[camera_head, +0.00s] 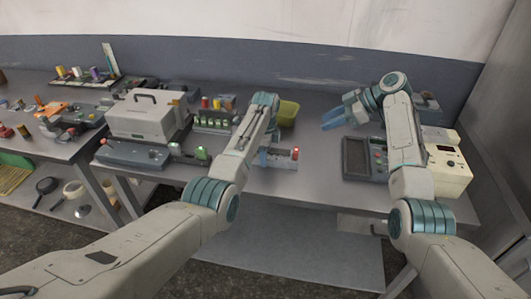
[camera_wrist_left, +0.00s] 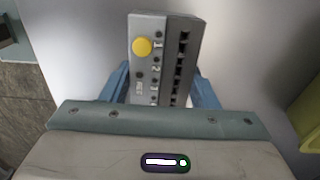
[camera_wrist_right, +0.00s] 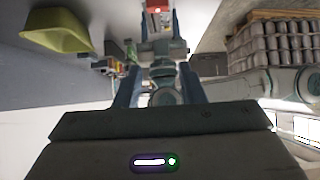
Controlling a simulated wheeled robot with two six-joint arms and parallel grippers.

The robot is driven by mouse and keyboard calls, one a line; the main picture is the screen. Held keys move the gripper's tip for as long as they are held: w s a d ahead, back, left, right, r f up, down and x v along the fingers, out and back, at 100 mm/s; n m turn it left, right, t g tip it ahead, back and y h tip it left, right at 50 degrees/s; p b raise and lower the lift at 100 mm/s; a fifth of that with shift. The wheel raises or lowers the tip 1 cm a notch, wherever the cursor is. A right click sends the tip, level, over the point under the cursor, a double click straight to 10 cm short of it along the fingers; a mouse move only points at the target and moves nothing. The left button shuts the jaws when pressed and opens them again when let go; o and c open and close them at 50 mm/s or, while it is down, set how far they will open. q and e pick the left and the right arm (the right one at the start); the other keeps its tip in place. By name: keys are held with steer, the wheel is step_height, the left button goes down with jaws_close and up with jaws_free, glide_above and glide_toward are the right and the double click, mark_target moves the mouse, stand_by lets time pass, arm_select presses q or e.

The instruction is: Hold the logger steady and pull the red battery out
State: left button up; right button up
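The grey logger (camera_wrist_left: 165,55), with a yellow button, numbered marks and a row of slots, lies between the fingers of my left gripper (camera_wrist_left: 163,88). Both fingers appear flush against its sides. In the head view the left gripper (camera_head: 264,158) is low at the bench, at the left part of the logger. A red piece (camera_head: 295,152), probably the battery, stands at the logger's right end; it also shows at the top of the right wrist view (camera_wrist_right: 157,8). My right gripper (camera_head: 338,116) is open and empty, raised to the right of the logger, its fingers pointing left.
A yellow-green bin (camera_head: 288,112) stands behind the logger. A dark panel device (camera_head: 360,158) and a cream box (camera_head: 447,172) are at right. A grey case (camera_head: 143,118) and a rack of green cylinders (camera_head: 214,122) are at left. Bare bench lies in front.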

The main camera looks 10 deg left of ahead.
steer(key=o, duration=0.5)
steer(key=shift+a, duration=0.1)
steer(key=h, duration=0.7)
glide_toward(297, 149)
steer(key=x, duration=0.9)
steer(key=shift+s+f, duration=0.1)
steer(key=shift+f, duration=0.05)
steer(key=shift+c, duration=0.3)
steer(key=c, duration=1.1)
